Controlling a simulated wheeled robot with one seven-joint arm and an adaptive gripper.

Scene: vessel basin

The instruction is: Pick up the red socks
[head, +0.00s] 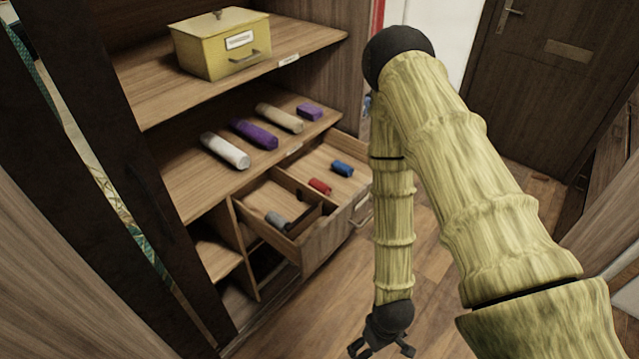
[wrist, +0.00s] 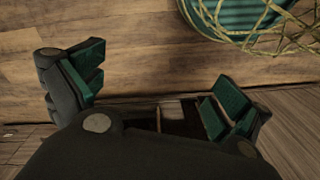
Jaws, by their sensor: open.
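The red socks (head: 320,187) look like a small red roll lying in the open right-hand drawer, left of a blue roll (head: 342,169). My gripper (head: 381,347) hangs low at the bottom of the head view, to the right of and in front of the drawers, well apart from the red roll. In the wrist view my gripper (wrist: 158,95) is open and empty, with green pads on its fingers. The red roll does not show in the wrist view.
Another open drawer (head: 266,236) holds grey and dark rolls. White, purple and beige rolls lie on the shelf above, with a yellow box (head: 222,45) higher up. A teal round object with yellowish strands (wrist: 245,15) shows in the wrist view.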

